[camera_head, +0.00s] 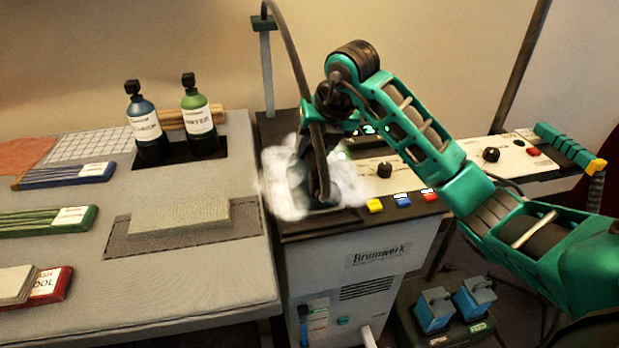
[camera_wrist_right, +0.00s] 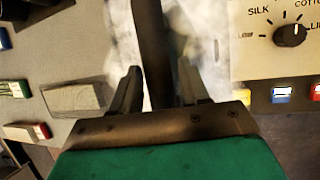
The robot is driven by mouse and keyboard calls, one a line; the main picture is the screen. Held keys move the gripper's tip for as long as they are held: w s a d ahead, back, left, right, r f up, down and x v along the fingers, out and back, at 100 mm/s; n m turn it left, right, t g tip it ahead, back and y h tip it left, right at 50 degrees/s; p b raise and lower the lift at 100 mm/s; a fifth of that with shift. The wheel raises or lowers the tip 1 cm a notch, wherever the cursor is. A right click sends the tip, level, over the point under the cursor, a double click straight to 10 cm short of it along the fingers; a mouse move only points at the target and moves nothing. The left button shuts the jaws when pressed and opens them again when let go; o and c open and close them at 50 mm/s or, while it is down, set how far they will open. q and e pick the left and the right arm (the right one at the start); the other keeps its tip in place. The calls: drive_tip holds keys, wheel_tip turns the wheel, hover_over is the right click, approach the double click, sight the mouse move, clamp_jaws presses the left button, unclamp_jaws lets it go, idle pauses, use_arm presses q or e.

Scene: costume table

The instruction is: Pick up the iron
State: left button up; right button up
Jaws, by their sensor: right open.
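The iron (camera_head: 322,192) stands on the dark top of the Brumwerk steam unit (camera_head: 365,256), wrapped in white steam, so its outline is mostly hidden. A dark hose runs from the top of a pole down to it. My right gripper (camera_head: 312,150) is over the iron, pointing down, its fingers partly lost behind the hose and steam. In the right wrist view my right gripper (camera_wrist_right: 158,75) is open, with a dark bar between its fingers; I cannot tell whether that is the iron's handle or the hose. My left gripper is not in view.
Left of the unit, a grey table (camera_head: 190,285) holds a blue bottle (camera_head: 146,125), a green bottle (camera_head: 197,115), a grey block (camera_head: 180,217) and several packs. Yellow, blue and red buttons and a dial (camera_head: 385,170) are right of the iron. The pole (camera_head: 267,70) stands behind.

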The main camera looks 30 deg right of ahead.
sight(288, 184)
drive_tip(key=x, duration=0.4)
drive_tip(key=shift+w+a, duration=0.1)
drive_tip(key=shift+w, duration=0.05)
drive_tip(key=shift+c, duration=0.3)
clamp_jaws()
idle(0.8)
drive_tip(key=shift+w+r, duration=0.1)
drive_tip(key=shift+r, duration=0.1)
